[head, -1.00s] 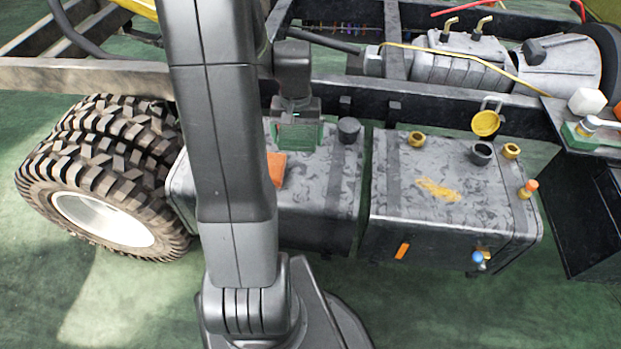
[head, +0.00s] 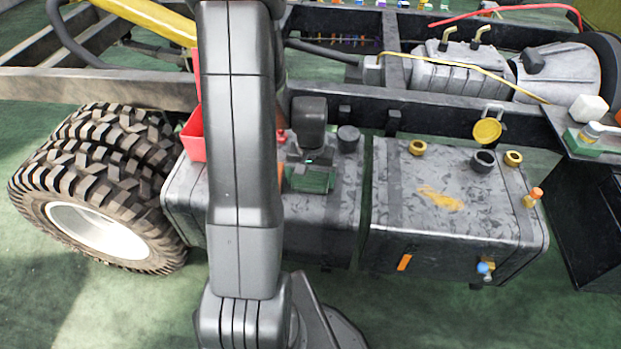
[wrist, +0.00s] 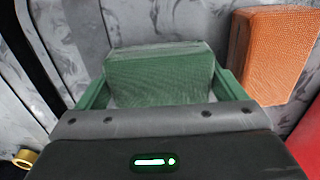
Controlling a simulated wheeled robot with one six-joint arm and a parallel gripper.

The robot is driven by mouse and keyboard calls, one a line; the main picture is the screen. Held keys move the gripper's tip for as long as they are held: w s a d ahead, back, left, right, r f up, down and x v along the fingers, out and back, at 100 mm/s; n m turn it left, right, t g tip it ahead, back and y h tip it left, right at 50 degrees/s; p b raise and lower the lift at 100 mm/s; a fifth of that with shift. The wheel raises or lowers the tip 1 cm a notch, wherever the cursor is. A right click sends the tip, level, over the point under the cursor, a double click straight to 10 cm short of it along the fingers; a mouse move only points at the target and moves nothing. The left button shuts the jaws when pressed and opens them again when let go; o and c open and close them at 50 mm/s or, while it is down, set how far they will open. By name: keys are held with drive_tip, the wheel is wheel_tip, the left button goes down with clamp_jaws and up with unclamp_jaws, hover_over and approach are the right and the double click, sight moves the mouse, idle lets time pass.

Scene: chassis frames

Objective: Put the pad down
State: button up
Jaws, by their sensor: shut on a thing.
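A green pad (wrist: 160,78) with a rough, woven face is held between the green fingers of my gripper (wrist: 160,92) in the wrist view. My gripper is shut on it. In the head view my gripper (head: 308,178) is low over the left grey tank (head: 330,215), near its front edge. The pad is hard to tell from the green fingers there. I cannot tell whether the pad touches the tank.
A red bin (head: 193,137) is left of my arm. A dark cap (head: 348,138) stands behind my gripper. The right tank (head: 400,205) carries caps and fittings.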

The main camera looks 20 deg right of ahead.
sight(311, 175)
drive_tip(key=shift+f, duration=0.2)
drive_tip(key=o, duration=0.8)
drive_tip(key=shift+r, duration=0.1)
drive_tip(key=shift+o, duration=0.2)
wheel_tip(311, 175, up, 12)
drive_tip(key=p, duration=0.2)
drive_tip(key=shift+r, duration=0.2)
wheel_tip(311, 175, down, 12)
drive_tip(key=shift+f+b, duration=0.15)
drive_tip(key=shift+b, duration=0.95)
drive_tip(key=shift+r+p, duration=0.5)
drive_tip(key=shift+r, duration=1.4)
